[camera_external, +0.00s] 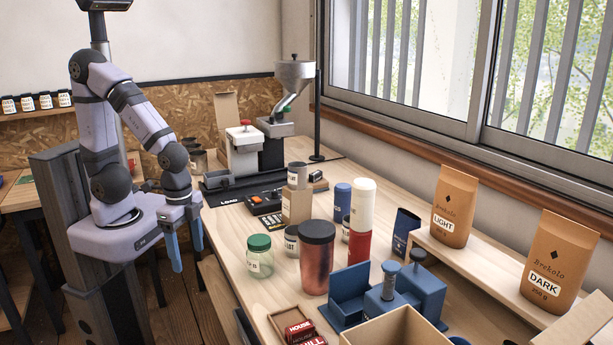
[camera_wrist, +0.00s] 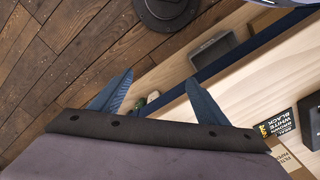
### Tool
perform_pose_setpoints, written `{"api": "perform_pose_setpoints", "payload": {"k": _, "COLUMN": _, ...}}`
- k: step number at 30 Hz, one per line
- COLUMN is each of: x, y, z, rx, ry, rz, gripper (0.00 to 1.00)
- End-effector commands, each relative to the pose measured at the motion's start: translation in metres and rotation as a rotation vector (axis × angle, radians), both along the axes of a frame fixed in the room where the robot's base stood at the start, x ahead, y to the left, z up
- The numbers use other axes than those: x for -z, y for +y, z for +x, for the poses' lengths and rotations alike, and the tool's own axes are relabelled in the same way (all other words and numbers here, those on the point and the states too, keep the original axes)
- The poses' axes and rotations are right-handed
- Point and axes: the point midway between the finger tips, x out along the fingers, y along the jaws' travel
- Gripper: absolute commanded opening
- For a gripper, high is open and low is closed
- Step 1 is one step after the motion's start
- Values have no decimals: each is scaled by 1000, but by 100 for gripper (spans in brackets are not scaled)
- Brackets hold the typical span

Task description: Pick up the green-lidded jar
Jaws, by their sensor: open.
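The green-lidded jar (camera_external: 259,256) stands upright on the near left part of the wooden table in the external view. It is clear glass with a white label and a green lid. My gripper (camera_external: 186,250) hangs with its blue fingers pointing down, left of the table edge and left of the jar, apart from it. The fingers are open with nothing between them. In the wrist view my gripper (camera_wrist: 157,95) shows two spread blue fingers over the floor and table edge. I cannot make out the jar for sure in that view.
A copper tumbler (camera_external: 316,262) stands right of the jar, with a small labelled tin (camera_external: 291,241) between them. The table strip left of the jar is clear.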

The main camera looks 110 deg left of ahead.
Motion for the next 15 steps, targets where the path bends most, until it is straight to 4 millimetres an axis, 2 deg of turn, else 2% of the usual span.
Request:
{"api": "perform_pose_setpoints", "payload": {"k": 8, "x": 2, "y": 2, "z": 5, "rx": -9, "ry": -9, "rz": -15, "gripper": 69}}
{"api": "perform_pose_setpoints", "payload": {"k": 11, "x": 5, "y": 4, "z": 16, "rx": -24, "ry": -33, "rz": -51, "gripper": 69}}
{"api": "perform_pose_setpoints", "payload": {"k": 15, "x": 5, "y": 16, "z": 45, "rx": -46, "ry": -118, "rz": -141, "gripper": 69}}
